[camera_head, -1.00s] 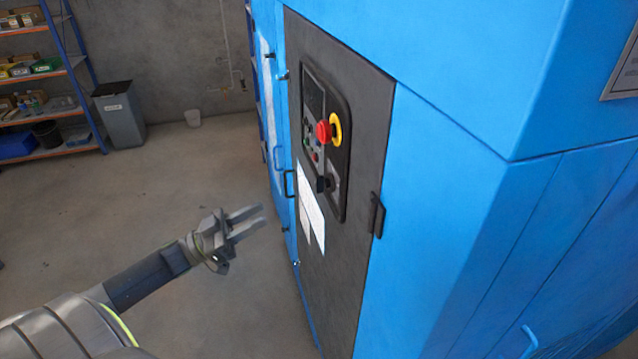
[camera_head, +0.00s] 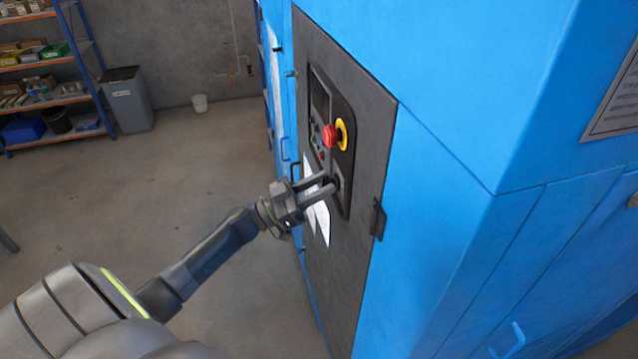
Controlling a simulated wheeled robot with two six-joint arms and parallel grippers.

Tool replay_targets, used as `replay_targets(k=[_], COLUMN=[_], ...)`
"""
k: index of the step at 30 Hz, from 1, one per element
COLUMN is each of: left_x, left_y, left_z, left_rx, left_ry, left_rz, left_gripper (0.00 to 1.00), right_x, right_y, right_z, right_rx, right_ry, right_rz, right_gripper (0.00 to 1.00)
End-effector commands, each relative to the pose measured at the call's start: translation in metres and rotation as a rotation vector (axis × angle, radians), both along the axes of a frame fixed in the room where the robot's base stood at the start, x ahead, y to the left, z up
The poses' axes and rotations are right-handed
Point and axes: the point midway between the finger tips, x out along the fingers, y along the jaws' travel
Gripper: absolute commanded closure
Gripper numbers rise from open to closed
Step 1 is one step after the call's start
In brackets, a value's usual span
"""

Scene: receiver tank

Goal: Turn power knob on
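A black power knob (camera_head: 335,182) sits low on the dark control panel (camera_head: 346,200) of the blue cabinet, below a red emergency button (camera_head: 329,136) with a yellow ring. My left gripper (camera_head: 330,183) reaches up to the panel, with its two fingertips at the knob. The fingers are apart, and they hide most of the knob, so I cannot tell whether they touch it or how it is turned. My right gripper is not in view.
The blue cabinet (camera_head: 460,110) fills the right side. A black handle (camera_head: 378,219) stands out from its dark door, and white paper sheets (camera_head: 321,222) hang below the panel.

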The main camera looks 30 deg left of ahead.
Motion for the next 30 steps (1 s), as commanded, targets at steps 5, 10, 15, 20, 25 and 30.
replay_targets(k=[5,10,15,20,25,30], left_x=[0.0,0.0,0.0,0.0,0.0,0.0], left_y=[0.0,0.0,0.0,0.0,0.001,0.001], left_z=[0.0,0.0,-0.001,-0.002,-0.004,-0.005], left_rx=[0.0,0.0,0.003,0.029,0.094,0.196], left_ry=[0.0,0.0,-0.003,-0.025,-0.08,-0.168], left_rz=[0.0,0.0,0.0,0.0,-0.002,-0.001], left_gripper=[0.76,0.98,1.0,1.0,1.0,1.0], right_x=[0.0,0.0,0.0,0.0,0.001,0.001], right_y=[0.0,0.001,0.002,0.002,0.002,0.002], right_z=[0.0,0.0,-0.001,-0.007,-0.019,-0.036], right_rx=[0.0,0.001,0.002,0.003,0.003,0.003], right_ry=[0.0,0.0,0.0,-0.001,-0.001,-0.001], right_rz=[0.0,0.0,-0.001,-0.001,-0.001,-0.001], right_gripper=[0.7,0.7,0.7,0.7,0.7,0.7])
